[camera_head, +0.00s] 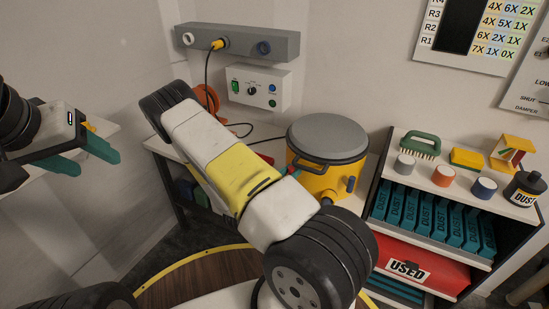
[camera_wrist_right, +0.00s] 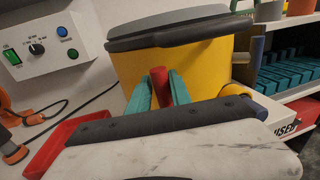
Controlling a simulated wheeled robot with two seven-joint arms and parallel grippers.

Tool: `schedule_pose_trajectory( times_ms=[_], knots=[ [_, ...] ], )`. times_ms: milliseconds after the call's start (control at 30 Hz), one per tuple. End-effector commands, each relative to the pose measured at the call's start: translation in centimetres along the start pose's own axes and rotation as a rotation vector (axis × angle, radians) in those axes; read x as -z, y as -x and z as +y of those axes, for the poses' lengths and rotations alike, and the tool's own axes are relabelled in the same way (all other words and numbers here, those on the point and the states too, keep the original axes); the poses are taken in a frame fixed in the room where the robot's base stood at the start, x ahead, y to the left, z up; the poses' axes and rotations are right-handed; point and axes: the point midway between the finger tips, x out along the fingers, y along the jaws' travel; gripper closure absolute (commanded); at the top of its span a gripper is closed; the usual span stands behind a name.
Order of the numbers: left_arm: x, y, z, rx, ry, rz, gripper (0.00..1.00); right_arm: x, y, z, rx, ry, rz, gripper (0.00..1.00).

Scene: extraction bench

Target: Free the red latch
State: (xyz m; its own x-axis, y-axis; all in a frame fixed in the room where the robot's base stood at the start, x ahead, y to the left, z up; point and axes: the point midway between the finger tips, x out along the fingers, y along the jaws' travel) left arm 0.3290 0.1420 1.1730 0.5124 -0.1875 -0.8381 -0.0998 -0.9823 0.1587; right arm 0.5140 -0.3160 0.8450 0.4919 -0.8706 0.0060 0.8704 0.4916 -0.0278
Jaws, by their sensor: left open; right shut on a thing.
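The yellow canister (camera_head: 312,180) with a grey lid (camera_head: 328,132) stands on the bench; the wrist view shows its yellow wall (camera_wrist_right: 205,70) and dark lid rim. The red latch (camera_wrist_right: 161,88) is an upright red bar at the canister's front. My right gripper (camera_wrist_right: 160,92) has its teal fingers on either side of the latch and is shut on it. In the head view my right arm hides most of that grip. A blue latch (camera_head: 351,184) is on the canister's right side. My left gripper (camera_head: 98,160) is open and empty at the far left, away from the canister.
A red tray (camera_wrist_right: 62,142) lies left of the canister. A control box (camera_head: 258,86) and a grey socket rail (camera_head: 240,42) are on the wall, with a cable hanging down. A shelf with a brush (camera_head: 420,144), pucks and dust boxes (camera_head: 440,215) stands at right.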

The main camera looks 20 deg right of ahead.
Motion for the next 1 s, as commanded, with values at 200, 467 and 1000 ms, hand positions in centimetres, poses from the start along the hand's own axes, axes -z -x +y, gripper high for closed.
schedule_pose_trajectory(
  times_ms=[200,467,1000],
  knots=[
    [0.00,0.00,0.00,0.000,0.000,0.000,0.45,0.11,0.06,-0.34,0.010,0.115,-0.020,1.00],
    [0.00,0.00,0.00,0.000,0.000,0.000,0.45,0.18,0.10,-0.08,0.010,0.337,-0.064,1.00],
    [0.00,0.00,0.00,0.000,0.000,0.000,0.45,0.46,0.15,0.46,0.012,0.842,-0.164,1.00]
  ],
)
